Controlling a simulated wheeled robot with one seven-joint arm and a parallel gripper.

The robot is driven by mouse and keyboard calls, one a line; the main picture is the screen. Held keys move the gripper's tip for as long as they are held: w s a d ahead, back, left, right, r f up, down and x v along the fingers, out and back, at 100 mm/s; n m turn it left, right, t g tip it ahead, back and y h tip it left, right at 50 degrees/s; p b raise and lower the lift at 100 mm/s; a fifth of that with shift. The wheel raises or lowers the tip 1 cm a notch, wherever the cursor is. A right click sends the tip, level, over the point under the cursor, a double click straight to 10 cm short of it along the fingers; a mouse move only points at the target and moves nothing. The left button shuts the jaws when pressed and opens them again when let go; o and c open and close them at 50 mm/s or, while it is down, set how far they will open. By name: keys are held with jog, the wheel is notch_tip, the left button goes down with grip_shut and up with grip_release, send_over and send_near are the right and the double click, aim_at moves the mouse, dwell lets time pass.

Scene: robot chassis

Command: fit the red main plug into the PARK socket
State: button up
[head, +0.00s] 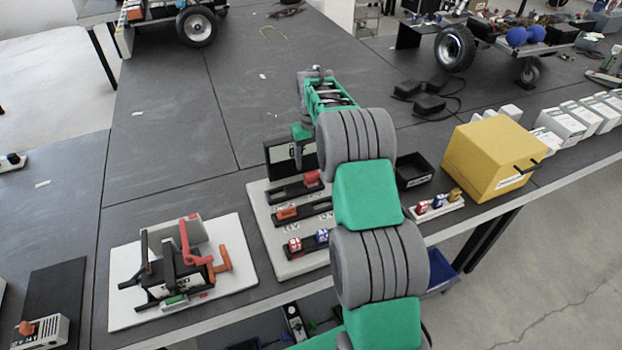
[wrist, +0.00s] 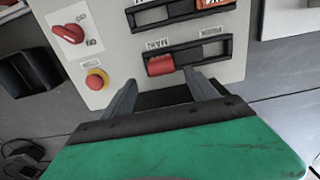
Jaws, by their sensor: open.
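The red main plug (head: 312,178) sits at the right end of the farthest black double socket (head: 283,193) on the light panel. In the wrist view the red plug (wrist: 160,65) is seated at the left end of its black socket housing (wrist: 208,49); the other end of that housing is empty. In the head view my arm hides part of the panel.
An orange plug (head: 287,213) sits in the neighbouring socket. A red rotary switch (wrist: 68,33) and a red-and-yellow button (wrist: 97,80) are close to the left finger. A black bin (head: 413,171) and a yellow box (head: 490,158) stand to the right.

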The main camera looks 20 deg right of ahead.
aim_at(311, 172)
notch_tip(311, 172, down, 5)
jog(key=shift+a+r+p, duration=0.15)
jog(key=shift+p, duration=0.6)
jog(key=shift+s, duration=0.1)
grip_shut()
